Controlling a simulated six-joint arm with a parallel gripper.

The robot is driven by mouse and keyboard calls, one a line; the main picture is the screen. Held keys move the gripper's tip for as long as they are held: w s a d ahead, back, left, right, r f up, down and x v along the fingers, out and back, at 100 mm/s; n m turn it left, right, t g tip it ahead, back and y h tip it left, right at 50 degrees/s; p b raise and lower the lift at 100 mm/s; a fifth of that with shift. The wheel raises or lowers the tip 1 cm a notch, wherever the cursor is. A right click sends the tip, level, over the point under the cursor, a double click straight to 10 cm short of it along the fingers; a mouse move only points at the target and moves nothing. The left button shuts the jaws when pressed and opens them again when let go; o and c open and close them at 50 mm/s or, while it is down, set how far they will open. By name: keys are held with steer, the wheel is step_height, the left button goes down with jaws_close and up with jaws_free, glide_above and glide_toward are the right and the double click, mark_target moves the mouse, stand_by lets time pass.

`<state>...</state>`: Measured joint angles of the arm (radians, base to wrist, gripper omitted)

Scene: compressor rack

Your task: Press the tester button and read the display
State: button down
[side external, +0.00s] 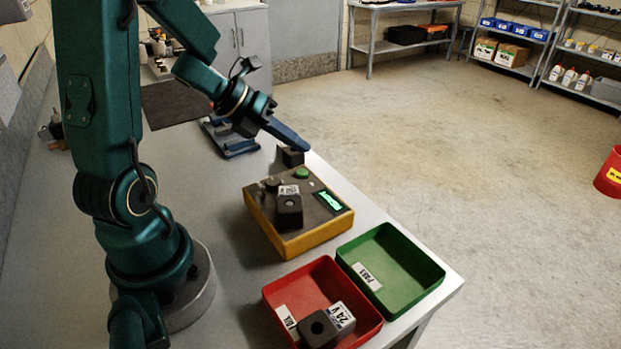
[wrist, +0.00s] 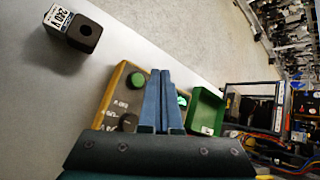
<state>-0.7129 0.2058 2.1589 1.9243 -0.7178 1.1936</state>
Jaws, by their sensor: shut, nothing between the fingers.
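The yellow tester (side external: 310,238) with a dark top stands on the bench. Its round green button (side external: 302,174) is at the far side and also shows in the wrist view (wrist: 138,81). Its display (side external: 331,201) is lit green, with characters too small to read; in the wrist view my fingers partly cover it. A dark labelled block (side external: 289,212) sits on the tester. My gripper (side external: 307,148) is shut and empty, raised above and beyond the button, apart from it. Its blue fingers (wrist: 160,73) lie together in the wrist view.
A dark block (side external: 292,157) stands on the bench behind the tester; its label shows in the wrist view (wrist: 58,17). A red tray (side external: 350,283) holds a block marked 24 V (side external: 328,325). A green tray (side external: 432,268) marked PASS is empty. The bench edge is close on the right.

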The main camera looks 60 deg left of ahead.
mark_target(313, 174)
steer(key=shift+f, duration=1.5)
stand_by(0.9)
steer(key=shift+f, duration=0.45)
steer(key=shift+f, duration=0.4)
stand_by(0.5)
steer(key=shift+r, duration=0.85)
steer(key=shift+r, duration=2.5)
